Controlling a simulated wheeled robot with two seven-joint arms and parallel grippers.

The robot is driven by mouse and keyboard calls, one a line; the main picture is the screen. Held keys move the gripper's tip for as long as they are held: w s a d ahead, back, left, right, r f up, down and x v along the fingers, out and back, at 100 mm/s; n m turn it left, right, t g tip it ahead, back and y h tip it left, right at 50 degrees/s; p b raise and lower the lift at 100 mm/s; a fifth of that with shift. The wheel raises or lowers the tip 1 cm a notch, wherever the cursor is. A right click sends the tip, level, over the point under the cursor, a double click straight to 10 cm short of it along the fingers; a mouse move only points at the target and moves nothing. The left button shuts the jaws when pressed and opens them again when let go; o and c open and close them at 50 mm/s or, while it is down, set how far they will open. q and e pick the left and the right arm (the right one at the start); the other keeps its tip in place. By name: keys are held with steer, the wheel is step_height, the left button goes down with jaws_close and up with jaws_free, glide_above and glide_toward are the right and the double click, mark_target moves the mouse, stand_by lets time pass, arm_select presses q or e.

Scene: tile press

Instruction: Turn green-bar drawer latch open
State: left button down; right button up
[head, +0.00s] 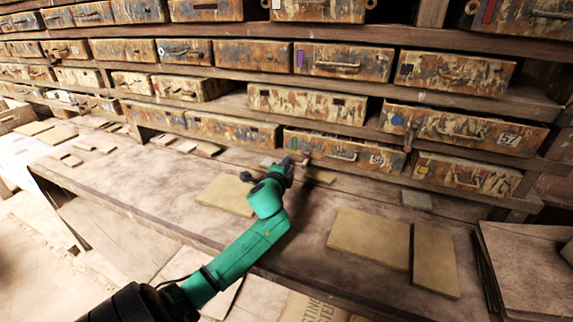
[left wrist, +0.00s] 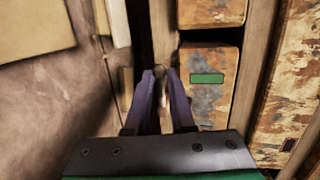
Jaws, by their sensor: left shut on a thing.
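The green-bar drawer (head: 340,151) is in the lowest row in the head view, its front rust-stained. In the left wrist view its green bar (left wrist: 207,79) shows on the mottled front, right of my fingers. My left gripper (head: 297,160) is at the left end of this drawer. In the left wrist view its two purple fingers (left wrist: 163,85) are shut on a small brownish piece, which looks like the latch (left wrist: 165,86). The fingers hide most of the latch, so I cannot tell how far it is turned. My right gripper is in neither view.
Rows of similar drawers fill the rack above and beside. A neighbouring drawer (head: 467,175) is at the right. The wooden bench (head: 300,225) holds flat tan tiles (head: 370,240) and a tan board (head: 226,194) close to my left arm.

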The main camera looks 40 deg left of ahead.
arm_select(q)
steer(key=shift+f, duration=0.1)
steer(key=c, duration=0.9)
jaws_free()
steer(key=b+v, duration=0.1)
steer(key=v, duration=1.3)
steer(key=shift+s, duration=0.25)
steer(key=shift+d, duration=0.1)
